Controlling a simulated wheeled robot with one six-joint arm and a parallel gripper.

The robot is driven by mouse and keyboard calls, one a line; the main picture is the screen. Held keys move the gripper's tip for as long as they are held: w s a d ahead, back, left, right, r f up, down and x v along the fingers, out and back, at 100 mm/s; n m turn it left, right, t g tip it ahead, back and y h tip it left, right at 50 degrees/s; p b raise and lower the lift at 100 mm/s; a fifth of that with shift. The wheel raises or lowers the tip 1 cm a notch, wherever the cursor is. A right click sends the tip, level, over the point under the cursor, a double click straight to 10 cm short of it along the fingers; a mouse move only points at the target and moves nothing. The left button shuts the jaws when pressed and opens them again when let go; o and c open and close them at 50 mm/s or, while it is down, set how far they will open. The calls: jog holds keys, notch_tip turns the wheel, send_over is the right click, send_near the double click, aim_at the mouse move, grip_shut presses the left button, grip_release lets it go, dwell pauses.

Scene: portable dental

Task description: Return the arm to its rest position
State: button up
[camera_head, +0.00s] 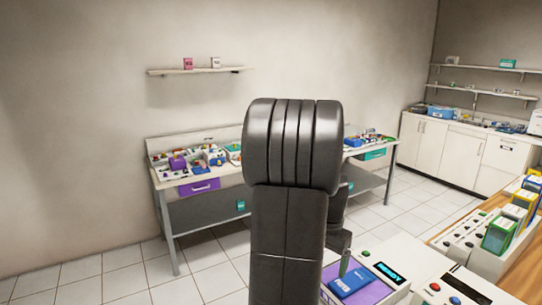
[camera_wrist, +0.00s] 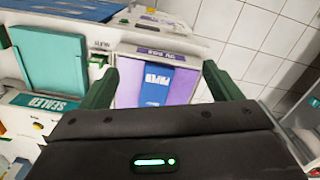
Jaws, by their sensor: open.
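My gripper (camera_wrist: 160,88) shows in the wrist view with its two dark green fingers wide apart and nothing between them. Beyond the fingers lies a blue packet (camera_wrist: 155,84) on a purple panel (camera_wrist: 183,82) of a white device. In the head view my dark arm stands upright in the middle and hides part of the scene. The blue packet (camera_head: 351,282) also shows there, on the purple-topped unit at the lower right. One finger shows just above the packet in that view; whether it touches cannot be told.
A workbench (camera_head: 215,236) with small coloured items stands behind my arm. White cabinets (camera_head: 437,146) line the right wall. A wooden counter (camera_head: 518,272) with several boxes is at the right. A teal panel (camera_wrist: 50,62) lies left of the fingers. The tiled floor at the lower left is clear.

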jog(key=w+a+f+n, duration=0.2)
jog(key=w+a+f, duration=0.1)
jog(key=shift+w+a+f, duration=0.1)
jog(key=shift+w+f, duration=0.05)
jog(key=shift+f, duration=0.1)
dwell(0.4)
